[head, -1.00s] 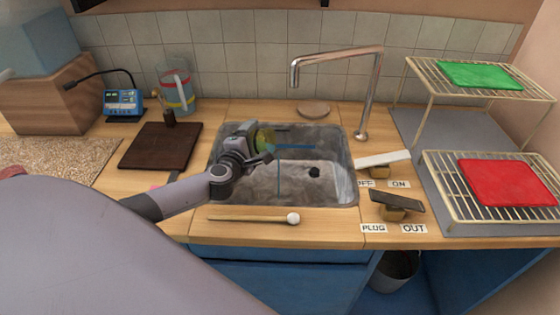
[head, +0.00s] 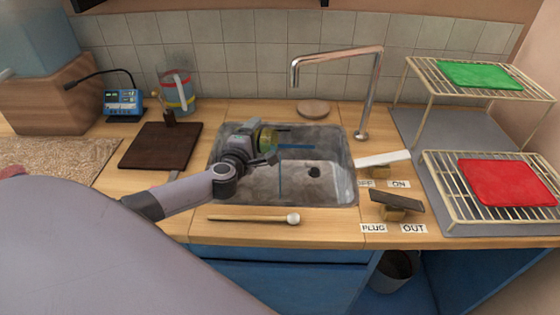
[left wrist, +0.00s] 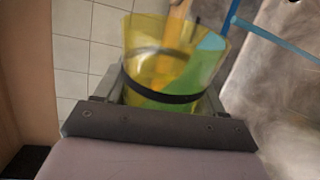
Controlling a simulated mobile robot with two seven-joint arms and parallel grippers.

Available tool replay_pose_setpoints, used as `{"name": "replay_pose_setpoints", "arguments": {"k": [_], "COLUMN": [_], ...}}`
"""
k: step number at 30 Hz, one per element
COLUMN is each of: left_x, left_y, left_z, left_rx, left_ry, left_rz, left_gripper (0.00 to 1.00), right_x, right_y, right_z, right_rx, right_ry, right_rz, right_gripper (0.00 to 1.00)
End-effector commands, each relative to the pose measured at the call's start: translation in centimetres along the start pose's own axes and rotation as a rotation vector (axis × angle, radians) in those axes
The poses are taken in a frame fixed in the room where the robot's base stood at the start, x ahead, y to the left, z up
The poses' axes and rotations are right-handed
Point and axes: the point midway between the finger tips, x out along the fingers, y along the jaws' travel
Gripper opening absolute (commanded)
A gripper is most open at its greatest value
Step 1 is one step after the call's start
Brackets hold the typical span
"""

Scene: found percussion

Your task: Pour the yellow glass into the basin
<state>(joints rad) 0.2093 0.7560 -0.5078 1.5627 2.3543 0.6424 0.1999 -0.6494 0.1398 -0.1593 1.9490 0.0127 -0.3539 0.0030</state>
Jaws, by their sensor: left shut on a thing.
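The yellow glass (head: 268,138) is held over the back left part of the grey basin (head: 318,188). In the left wrist view the glass (left wrist: 150,68) is see-through yellow with a dark band around it. Green and orange patches show in or through it; I cannot tell its contents. My left gripper (head: 262,153) is shut on the glass, and its fingers (left wrist: 160,100) lie on both sides of it. The glass looks tilted, but its exact angle is hard to tell. My right gripper is not in view.
A tall tap (head: 372,90) stands behind the basin. Blue bars (head: 298,147) show within the basin. A mallet (head: 250,218) lies along the front counter. Two levers, white (head: 384,159) and dark (head: 398,201), stand at right. A brown board (head: 160,146) lies at left.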

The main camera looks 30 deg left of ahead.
Motion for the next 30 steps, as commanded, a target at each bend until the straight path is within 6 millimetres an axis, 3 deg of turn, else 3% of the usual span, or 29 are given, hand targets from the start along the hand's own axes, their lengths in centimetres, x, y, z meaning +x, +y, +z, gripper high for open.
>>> {"name": "replay_pose_setpoints", "arguments": {"k": [30], "left_x": [-0.05], "left_y": [0.75], "left_z": [0.41], "left_rx": [0.111], "left_ry": [0.014], "left_rz": [0.002], "left_gripper": [0.23], "right_x": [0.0], "right_y": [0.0], "right_z": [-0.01], "right_rx": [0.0], "right_ry": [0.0], "right_rz": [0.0], "right_gripper": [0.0]}}
